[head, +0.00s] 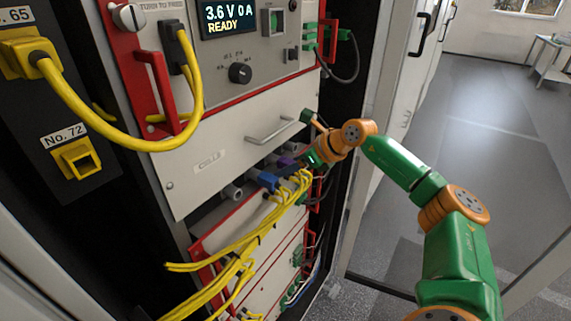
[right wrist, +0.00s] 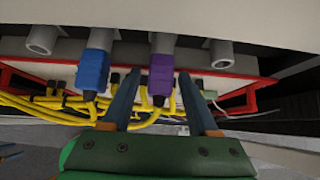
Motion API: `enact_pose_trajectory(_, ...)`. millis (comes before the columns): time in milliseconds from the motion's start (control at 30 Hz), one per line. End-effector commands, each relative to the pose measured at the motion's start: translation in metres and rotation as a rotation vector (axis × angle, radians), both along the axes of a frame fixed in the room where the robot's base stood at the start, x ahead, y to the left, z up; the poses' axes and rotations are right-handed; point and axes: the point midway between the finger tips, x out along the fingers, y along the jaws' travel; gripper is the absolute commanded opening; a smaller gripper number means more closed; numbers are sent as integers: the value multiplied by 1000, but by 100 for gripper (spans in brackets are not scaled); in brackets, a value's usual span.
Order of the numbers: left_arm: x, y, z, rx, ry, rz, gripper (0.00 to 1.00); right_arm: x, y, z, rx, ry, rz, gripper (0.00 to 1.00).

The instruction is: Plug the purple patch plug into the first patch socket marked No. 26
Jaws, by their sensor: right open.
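The purple patch plug (right wrist: 161,74) sits on a grey round socket under a pale panel, with a yellow cable below it. In the head view the purple plug (head: 286,161) is small and partly covered. My right gripper (right wrist: 158,76) is open. In the right wrist view its two fingers stand left and right of the plug, with gaps; I cannot tell the depth. In the head view the right gripper (head: 308,160) is at the panel's lower edge. I see no No. 26 label; the readable ones are No. 72 and one ending in 65. My left gripper is out of view.
A blue plug (right wrist: 94,71) hangs just left of the purple one. Bare grey sockets (right wrist: 42,40) flank them. Yellow cables (head: 255,235) bunch below. An empty yellow socket (head: 77,158) is marked No. 72. A yellow plug (head: 27,52) fills the one above.

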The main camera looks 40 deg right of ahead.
Motion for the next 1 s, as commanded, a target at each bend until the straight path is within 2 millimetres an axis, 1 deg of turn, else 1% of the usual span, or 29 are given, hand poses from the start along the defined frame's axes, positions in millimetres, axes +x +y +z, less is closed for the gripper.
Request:
enact_pose_trajectory(200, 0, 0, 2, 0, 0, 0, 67, 0, 0, 0, 0, 0, 0, 60)
enact_pose_trajectory(233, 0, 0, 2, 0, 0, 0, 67, 0, 0, 0, 0, 0, 0, 57)
enact_pose_trajectory(433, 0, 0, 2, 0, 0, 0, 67, 0, 0, 0, 0, 0, 0, 3)
enact_pose_trajectory(467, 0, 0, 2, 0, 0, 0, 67, 0, 0, 0, 0, 0, 0, 1)
enact_pose_trajectory(600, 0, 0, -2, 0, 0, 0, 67, -2, -1, -2, -1, 0, -1, 1)
enact_pose_trajectory(1000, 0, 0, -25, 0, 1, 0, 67, -24, -8, -3, -2, -1, -1, 1)
